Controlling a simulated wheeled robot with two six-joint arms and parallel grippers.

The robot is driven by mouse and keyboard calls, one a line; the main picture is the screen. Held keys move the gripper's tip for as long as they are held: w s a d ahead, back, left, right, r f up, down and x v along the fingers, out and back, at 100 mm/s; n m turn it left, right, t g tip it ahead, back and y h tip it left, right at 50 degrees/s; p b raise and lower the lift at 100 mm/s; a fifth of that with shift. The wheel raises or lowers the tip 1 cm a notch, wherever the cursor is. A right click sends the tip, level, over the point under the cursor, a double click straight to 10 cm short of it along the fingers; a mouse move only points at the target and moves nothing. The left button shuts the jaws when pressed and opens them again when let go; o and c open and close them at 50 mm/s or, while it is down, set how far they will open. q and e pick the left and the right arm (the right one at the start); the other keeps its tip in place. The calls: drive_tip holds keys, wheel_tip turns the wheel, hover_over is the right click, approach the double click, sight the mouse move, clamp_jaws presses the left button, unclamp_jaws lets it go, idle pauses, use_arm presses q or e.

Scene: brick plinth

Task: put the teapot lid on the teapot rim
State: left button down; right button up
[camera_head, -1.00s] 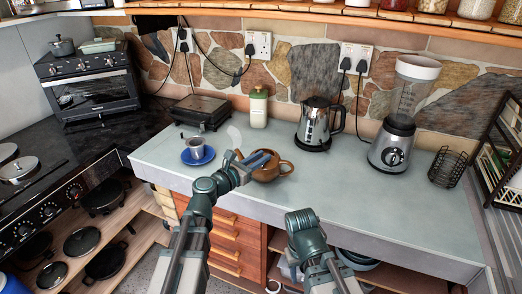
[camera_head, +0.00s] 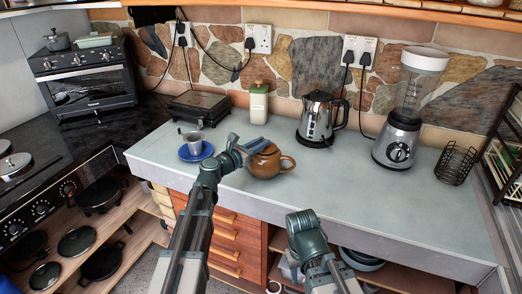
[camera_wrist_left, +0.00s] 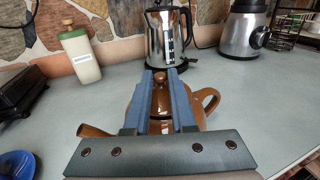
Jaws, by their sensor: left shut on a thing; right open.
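The brown teapot (camera_head: 266,165) stands on the grey counter, its handle to the right. Its body and handle also show behind my fingers in the left wrist view (camera_wrist_left: 198,112). My left gripper (camera_head: 254,144) reaches over the teapot's top from the left. In the left wrist view its two blue fingers (camera_wrist_left: 160,76) are shut on the brown lid (camera_wrist_left: 160,98), one on each side of the knob. The lid is over the teapot's opening. The fingers hide the rim, so I cannot tell if the lid touches it. Only my right arm's links show, not its gripper.
A blue saucer with a cup (camera_head: 192,139) stands left of the teapot. Behind are a cream bottle (camera_head: 258,104), a steel kettle (camera_head: 315,118) and a black grill (camera_head: 199,108). A blender (camera_head: 397,140) and wire basket (camera_head: 454,163) stand right. The counter's right front is clear.

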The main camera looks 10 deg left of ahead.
use_arm(q)
drive_tip(key=shift+f, duration=0.25)
use_arm(e)
drive_tip(key=shift+f, duration=0.25)
use_arm(q)
drive_tip(key=shift+f, duration=0.2)
drive_tip(key=c, duration=0.8)
unclamp_jaws()
use_arm(e)
drive_tip(key=shift+f, duration=0.15)
use_arm(q)
drive_tip(key=shift+o, duration=0.2)
drive_tip(key=shift+r, duration=0.3)
drive_tip(key=v, duration=1.2)
drive_tip(key=shift+p, duration=0.4)
use_arm(e)
drive_tip(key=shift+r, duration=0.45)
use_arm(q)
drive_tip(key=shift+f, duration=0.15)
